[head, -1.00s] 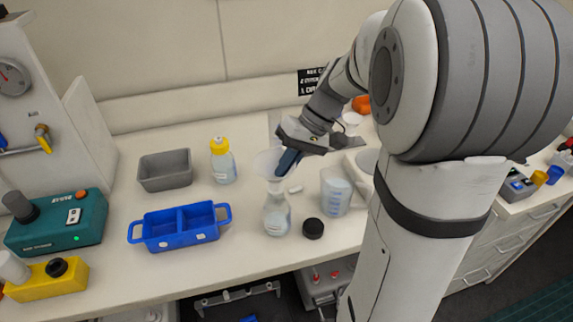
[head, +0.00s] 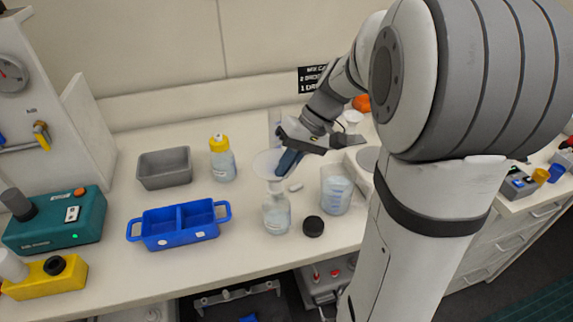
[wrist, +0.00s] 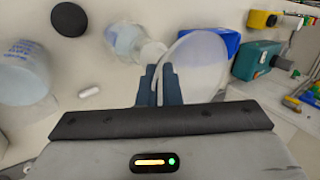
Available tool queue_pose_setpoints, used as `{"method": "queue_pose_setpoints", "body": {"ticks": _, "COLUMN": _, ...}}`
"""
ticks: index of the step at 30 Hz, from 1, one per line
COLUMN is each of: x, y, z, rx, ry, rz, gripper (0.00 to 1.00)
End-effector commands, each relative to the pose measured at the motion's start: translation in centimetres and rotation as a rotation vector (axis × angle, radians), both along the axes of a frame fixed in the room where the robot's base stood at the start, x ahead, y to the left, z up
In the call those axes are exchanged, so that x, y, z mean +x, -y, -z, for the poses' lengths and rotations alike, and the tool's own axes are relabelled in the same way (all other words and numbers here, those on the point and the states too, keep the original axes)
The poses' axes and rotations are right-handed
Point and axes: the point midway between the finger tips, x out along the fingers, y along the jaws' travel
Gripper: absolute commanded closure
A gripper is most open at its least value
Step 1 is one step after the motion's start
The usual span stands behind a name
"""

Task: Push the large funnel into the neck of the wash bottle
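The large funnel (head: 268,164) is a pale translucent cone, held mouth up over the wash bottle (head: 276,214). The wash bottle is clear with a pale label and stands upright on the bench. My gripper (head: 285,168) is shut on the funnel's wall at its right side. In the wrist view, the dark blue fingers (wrist: 159,82) are close together with the funnel (wrist: 203,62) beside and between them, and the bottle (wrist: 126,38) lies just beyond. The funnel's lower end is at the bottle's neck; I cannot tell whether its stem is inside.
A black cap (head: 313,227) and a beaker (head: 336,190) stand right of the bottle. A blue two-part tray (head: 136,239), a grey bin (head: 165,181) and a yellow-capped bottle (head: 222,165) are to the left. A small white pill-shaped object (head: 295,187) lies behind the bottle.

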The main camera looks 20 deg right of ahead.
Motion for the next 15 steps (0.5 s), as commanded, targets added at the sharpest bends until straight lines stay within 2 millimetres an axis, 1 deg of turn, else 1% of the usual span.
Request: {"method": "queue_pose_setpoints", "body": {"ticks": 15, "x": 0.00, "y": 0.00, "z": 0.53, "rx": 0.000, "ry": 0.000, "rz": 0.000, "gripper": 1.00}}
